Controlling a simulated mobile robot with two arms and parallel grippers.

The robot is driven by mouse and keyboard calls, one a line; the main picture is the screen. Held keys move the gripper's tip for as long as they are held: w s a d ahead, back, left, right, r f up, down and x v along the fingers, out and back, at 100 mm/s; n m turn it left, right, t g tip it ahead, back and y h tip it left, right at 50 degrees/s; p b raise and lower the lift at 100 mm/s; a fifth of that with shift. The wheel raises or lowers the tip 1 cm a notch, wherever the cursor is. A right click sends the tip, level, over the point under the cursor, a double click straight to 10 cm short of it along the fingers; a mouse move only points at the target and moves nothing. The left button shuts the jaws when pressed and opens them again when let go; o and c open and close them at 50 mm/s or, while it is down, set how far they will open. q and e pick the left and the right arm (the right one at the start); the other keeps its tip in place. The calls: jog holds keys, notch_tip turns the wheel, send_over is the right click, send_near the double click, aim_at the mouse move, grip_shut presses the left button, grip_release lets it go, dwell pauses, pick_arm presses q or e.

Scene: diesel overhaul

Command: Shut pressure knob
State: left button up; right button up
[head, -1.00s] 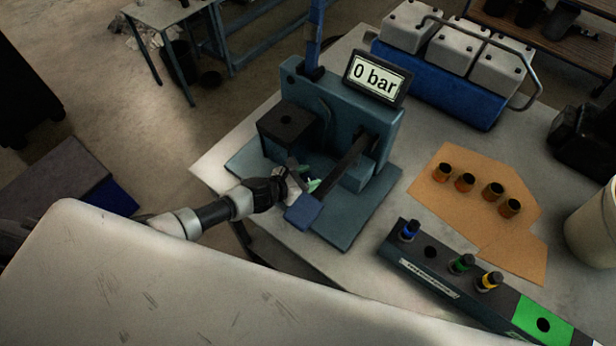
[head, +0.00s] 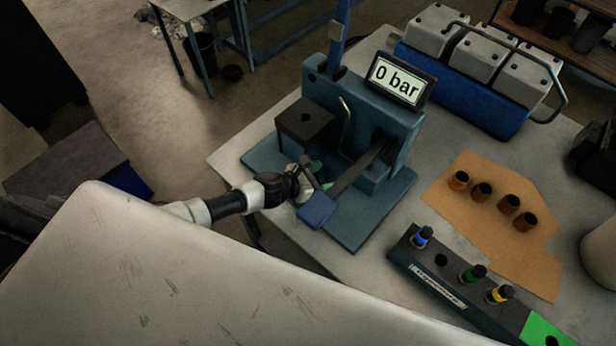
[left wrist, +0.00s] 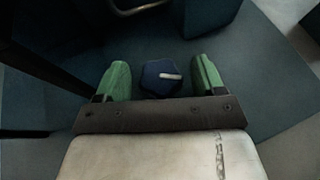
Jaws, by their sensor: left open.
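The pressure knob (left wrist: 162,78) is a dark blue lobed knob with a pale pointer line, seen in the left wrist view. My left gripper (left wrist: 163,80) is open, with one green finger on each side of the knob and small gaps between. In the head view my left gripper (head: 312,178) is low at the front of the teal test stand (head: 345,225), beside the stand's lever with its blue end (head: 316,209). The knob is hidden there behind the gripper and lever. The display (head: 398,79) on the stand reads 0 bar. My right gripper is not in view.
A rack (head: 440,275) with blue, green and yellow-marked parts stands at the front right. Several orange-brown cylinders stand on brown paper (head: 470,215). A blue engine block (head: 465,85) is behind. The lever is close to my left gripper.

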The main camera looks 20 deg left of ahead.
pick_arm(q)
jog(key=b+v, duration=0.1)
jog(key=v, duration=0.8)
jog(key=shift+s+a, duration=0.2)
jog(key=shift+s, duration=0.05)
jog(key=shift+s+a+r, duration=0.2)
jog(key=shift+s, duration=0.05)
